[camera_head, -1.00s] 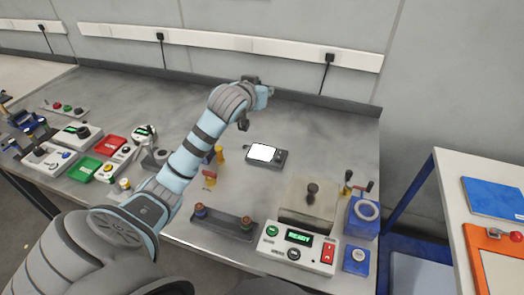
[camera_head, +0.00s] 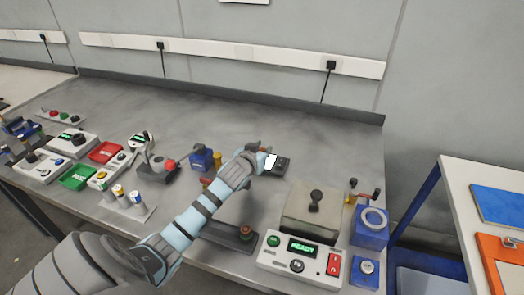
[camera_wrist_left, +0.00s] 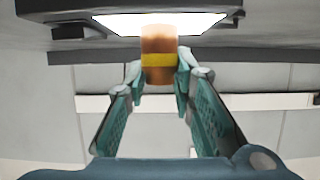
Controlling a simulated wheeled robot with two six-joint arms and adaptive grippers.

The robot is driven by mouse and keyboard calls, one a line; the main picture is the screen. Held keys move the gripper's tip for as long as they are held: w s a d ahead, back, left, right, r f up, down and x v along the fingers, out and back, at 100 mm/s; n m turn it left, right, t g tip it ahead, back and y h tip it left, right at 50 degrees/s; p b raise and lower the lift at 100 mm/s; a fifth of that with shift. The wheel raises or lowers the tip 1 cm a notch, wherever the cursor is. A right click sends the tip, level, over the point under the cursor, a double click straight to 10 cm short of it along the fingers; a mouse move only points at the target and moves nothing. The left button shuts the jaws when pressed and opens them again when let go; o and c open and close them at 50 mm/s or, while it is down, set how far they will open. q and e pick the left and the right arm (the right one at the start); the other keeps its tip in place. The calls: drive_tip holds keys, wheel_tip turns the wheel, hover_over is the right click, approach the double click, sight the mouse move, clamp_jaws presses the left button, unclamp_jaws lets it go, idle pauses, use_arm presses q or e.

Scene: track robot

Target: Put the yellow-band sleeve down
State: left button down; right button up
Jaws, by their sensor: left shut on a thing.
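The yellow-band sleeve (camera_wrist_left: 158,74) is a copper-coloured cylinder with a yellow band, held between the fingertips of my left gripper (camera_wrist_left: 160,82) in the left wrist view. Its far end overlaps a lit white pad (camera_wrist_left: 195,22) on a dark device; I cannot tell if they touch. In the head view my left gripper (camera_head: 264,152) is over the left part of that dark device (camera_head: 284,166). The arm hides part of the device, and I cannot make out the sleeve there. My right gripper is not in view.
A control box with a green READY display (camera_head: 303,247) stands at the front right, near a blue block with a ring (camera_head: 373,219). A dark two-post holder (camera_head: 230,236) is near the front edge. A blue fixture (camera_head: 200,160) is left of the gripper. The bench back is clear.

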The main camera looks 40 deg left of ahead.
use_arm(q)
drive_tip(key=c, duration=1.4)
unclamp_jaws()
drive_tip(key=shift+o, duration=0.2)
drive_tip(key=shift+s+d+r, duration=0.1)
drive_tip(key=shift+s+r, duration=0.1)
drive_tip(key=shift+s, duration=0.05)
drive_tip(key=p+v, duration=0.3)
drive_tip(key=v, duration=0.8)
drive_tip(key=shift+s, duration=0.2)
drive_tip(key=shift+r, duration=0.1)
